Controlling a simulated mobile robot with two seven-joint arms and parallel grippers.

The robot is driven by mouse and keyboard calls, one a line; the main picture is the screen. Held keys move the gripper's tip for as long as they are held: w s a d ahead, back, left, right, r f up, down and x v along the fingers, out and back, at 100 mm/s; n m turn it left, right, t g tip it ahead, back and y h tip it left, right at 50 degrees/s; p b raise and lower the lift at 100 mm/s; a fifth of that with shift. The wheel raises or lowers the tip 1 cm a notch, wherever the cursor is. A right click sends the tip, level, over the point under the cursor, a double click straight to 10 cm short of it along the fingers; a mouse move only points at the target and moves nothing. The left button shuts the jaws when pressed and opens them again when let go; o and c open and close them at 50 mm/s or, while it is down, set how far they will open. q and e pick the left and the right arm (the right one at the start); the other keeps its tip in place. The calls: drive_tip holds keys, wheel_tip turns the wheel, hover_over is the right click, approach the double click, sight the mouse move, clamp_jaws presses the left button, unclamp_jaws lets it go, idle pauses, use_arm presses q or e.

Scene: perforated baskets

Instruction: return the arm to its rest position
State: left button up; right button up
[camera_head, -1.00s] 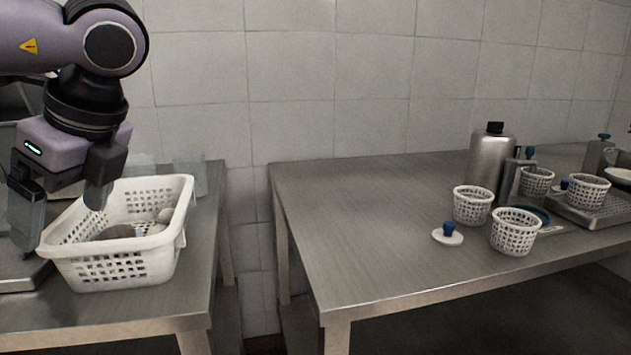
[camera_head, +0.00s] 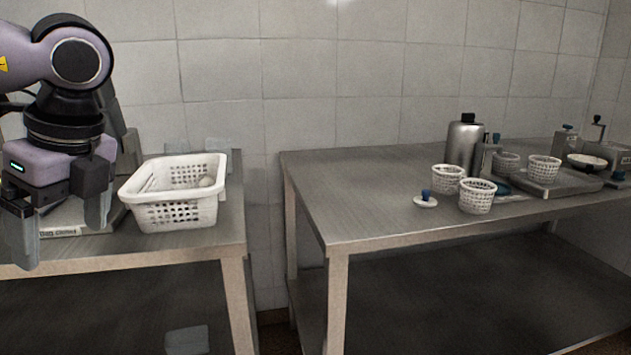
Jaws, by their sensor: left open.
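My left gripper (camera_head: 62,228) hangs at the left of the head view, fingers pointing down and spread apart with nothing seen between them. It is to the left of the white perforated basket (camera_head: 170,217) and apart from it in the picture. The basket stands on the left metal table (camera_head: 226,236). My right gripper is not in view.
A gap separates the tables. The right table's left half is clear.

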use_arm(q)
drive_tip(key=a+f+n+t+h, duration=0.2)
drive_tip(key=f+n+t+h, duration=0.4)
drive_tip(key=f, duration=0.9)
drive_tip(key=a+f+n+t+h, duration=0.4)
drive_tip(key=f+t, duration=0.5)
drive_tip(key=f, duration=0.6)
drive_tip(key=s+d+f+n+g+y, duration=0.2)
drive_tip(key=s+d+f+n, duration=0.25)
drive_tip(key=d+f, duration=0.35)
drive_tip(key=s+d+f+n+g+y, duration=0.1)
drive_tip(key=s+d+f+n+g, duration=0.15)
drive_tip(key=s+d+f, duration=0.55)
wheel_tip(320, 180, up, 16)
drive_tip(key=w+p, duration=0.1)
drive_tip(key=p, duration=1.8)
drive_tip(key=shift+w+d+r+y, duration=0.25)
drive_tip(key=shift+w+d+y, duration=0.05)
drive_tip(key=shift+w+y, duration=0.1)
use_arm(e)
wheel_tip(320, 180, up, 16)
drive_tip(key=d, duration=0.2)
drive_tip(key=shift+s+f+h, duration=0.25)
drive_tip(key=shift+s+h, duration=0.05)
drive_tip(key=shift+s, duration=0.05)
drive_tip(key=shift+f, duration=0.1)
